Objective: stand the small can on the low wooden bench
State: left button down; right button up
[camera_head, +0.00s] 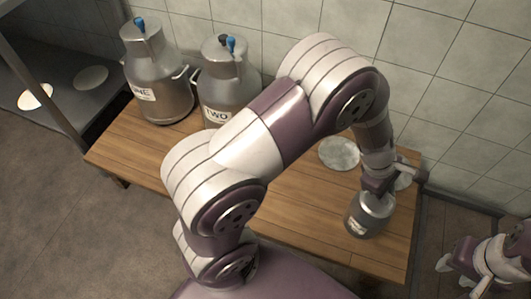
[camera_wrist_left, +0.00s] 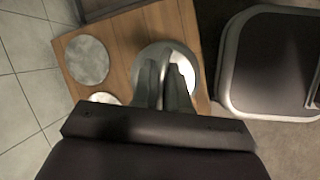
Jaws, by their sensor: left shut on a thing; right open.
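The small can (camera_head: 369,216) is a grey metal can with a white label. It is upright at the right end of the low wooden bench (camera_head: 300,222). I cannot tell whether its base touches the boards or hangs just above them. My left gripper (camera_head: 378,187) is at the can's top from above, shut on it. In the left wrist view the fingers (camera_wrist_left: 165,88) come together over the can's round top (camera_wrist_left: 150,56). The fingers hide part of the top.
Two large metal cans, ONE (camera_head: 157,80) and TWO (camera_head: 224,88), stand at the bench's back left. A pale disc (camera_head: 338,153) lies on the bench behind the small can, with another (camera_head: 404,181) near the gripper. A tiled wall bounds the back. A dark shelf (camera_head: 52,100) is at left.

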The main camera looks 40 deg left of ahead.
pick_arm(q)
jog(key=shift+d+r, duration=0.2)
jog(key=shift+d, duration=0.2)
jog(key=w+a+f+b, duration=0.1)
jog(key=a+f+b, duration=0.7)
jog(key=a+f, duration=0.3)
jog(key=shift+w+a, duration=0.35)
jog(key=shift+w, duration=0.05)
jog(key=shift+f, duration=0.15)
jog(key=c, duration=1.1)
grip_release()
jog(key=shift+s, duration=0.1)
